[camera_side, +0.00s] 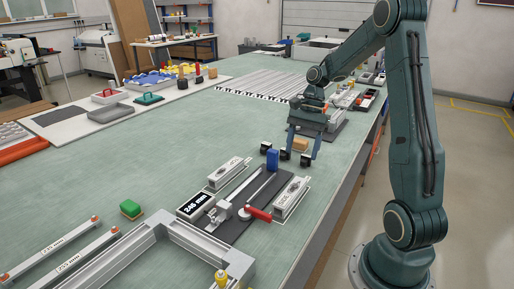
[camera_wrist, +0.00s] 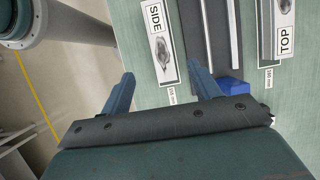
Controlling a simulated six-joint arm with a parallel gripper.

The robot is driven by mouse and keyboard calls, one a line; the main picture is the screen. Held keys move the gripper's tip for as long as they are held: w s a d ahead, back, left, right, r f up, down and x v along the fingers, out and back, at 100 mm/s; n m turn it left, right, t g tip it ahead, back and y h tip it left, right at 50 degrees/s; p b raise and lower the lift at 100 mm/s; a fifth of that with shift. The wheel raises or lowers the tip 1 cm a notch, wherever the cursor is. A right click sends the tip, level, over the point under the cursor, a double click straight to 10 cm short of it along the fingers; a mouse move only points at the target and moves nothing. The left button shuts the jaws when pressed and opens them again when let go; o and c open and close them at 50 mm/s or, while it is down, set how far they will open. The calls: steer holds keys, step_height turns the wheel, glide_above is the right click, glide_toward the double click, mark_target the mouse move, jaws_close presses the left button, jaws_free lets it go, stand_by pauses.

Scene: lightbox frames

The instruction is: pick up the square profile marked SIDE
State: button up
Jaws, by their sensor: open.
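The square profile marked SIDE (camera_wrist: 161,62) is a pale bar with a dark-bordered label and a size tag at its lower end, lying flat. In the side view it appears to be the right-hand bar (camera_side: 291,198) beside the dark fixture. My gripper (camera_wrist: 162,76) is open and empty; in the wrist view its fingers straddle the bar's lower end. In the side view my gripper (camera_side: 303,150) hangs above the table, beyond the bar's far end and apart from it. A similar profile marked TOP (camera_wrist: 286,28) lies on the fixture's other side and also shows in the side view (camera_side: 230,172).
A dark fixture (camera_wrist: 206,40) with a blue block (camera_wrist: 232,87) lies between the two profiles. Its red-handled clamp (camera_side: 258,214) is near the SIDE bar. The left middle of the table (camera_side: 110,160) is clear.

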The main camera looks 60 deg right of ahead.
glide_above(291, 191)
steer(key=d, duration=0.3)
steer(key=f, duration=0.7)
steer(key=shift+s+a, duration=0.1)
steer(key=shift+a, duration=0.15)
steer(key=shift+x, duration=2.55)
steer(key=c, duration=1.1)
steer(key=shift+c, duration=0.2)
steer(key=shift+r, duration=0.1)
step_height(291, 191, up, 20)
